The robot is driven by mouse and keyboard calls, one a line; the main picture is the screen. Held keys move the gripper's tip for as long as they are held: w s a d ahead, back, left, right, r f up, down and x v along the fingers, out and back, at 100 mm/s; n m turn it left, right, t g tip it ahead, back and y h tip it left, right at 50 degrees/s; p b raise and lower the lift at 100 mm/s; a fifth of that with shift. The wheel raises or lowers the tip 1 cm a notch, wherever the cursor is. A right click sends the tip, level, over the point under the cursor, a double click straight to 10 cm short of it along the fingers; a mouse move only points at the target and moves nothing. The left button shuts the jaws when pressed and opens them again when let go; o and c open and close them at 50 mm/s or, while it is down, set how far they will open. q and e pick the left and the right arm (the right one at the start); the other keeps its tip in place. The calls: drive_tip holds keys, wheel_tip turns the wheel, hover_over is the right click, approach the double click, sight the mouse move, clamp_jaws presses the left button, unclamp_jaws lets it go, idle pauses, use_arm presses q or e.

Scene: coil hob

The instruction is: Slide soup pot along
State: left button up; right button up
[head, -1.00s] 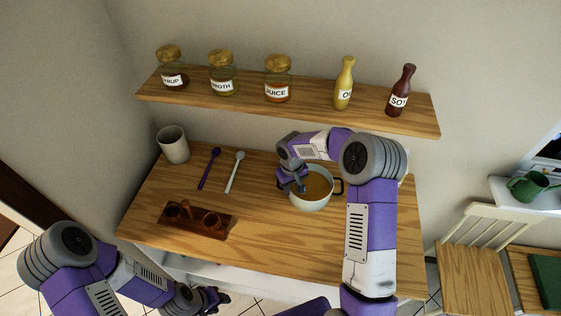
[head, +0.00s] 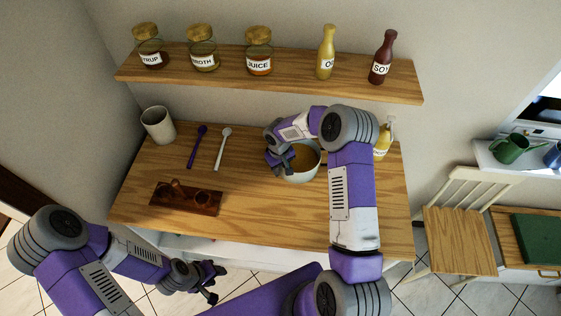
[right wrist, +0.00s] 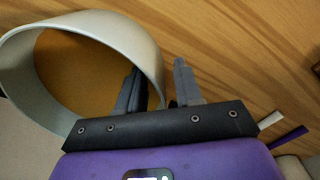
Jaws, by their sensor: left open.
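The soup pot (head: 308,173) is pale grey, with orange-brown soup (head: 304,155) inside. It stands upright on the wooden worktop, right of centre, partly covered by my right arm. My right gripper (head: 278,160) is at its left rim. In the right wrist view the pot (right wrist: 110,27) lies at upper left. One finger of the right gripper (right wrist: 160,88) is inside the wall and one outside; whether they pinch it is unclear. The pot's handles are hidden. My left gripper (head: 213,281) is open and empty, low in front of the worktop.
A purple spoon (head: 197,146), a pale spoon (head: 223,147), a beige cup (head: 158,125) and a dark wooden holder (head: 185,198) stand or lie left of the pot. A yellow bottle (head: 383,139) is at the right, behind my arm. The front middle worktop (head: 255,215) is clear.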

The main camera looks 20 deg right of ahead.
drive_tip(key=shift+f, duration=0.6)
clamp_jaws()
idle(1.1)
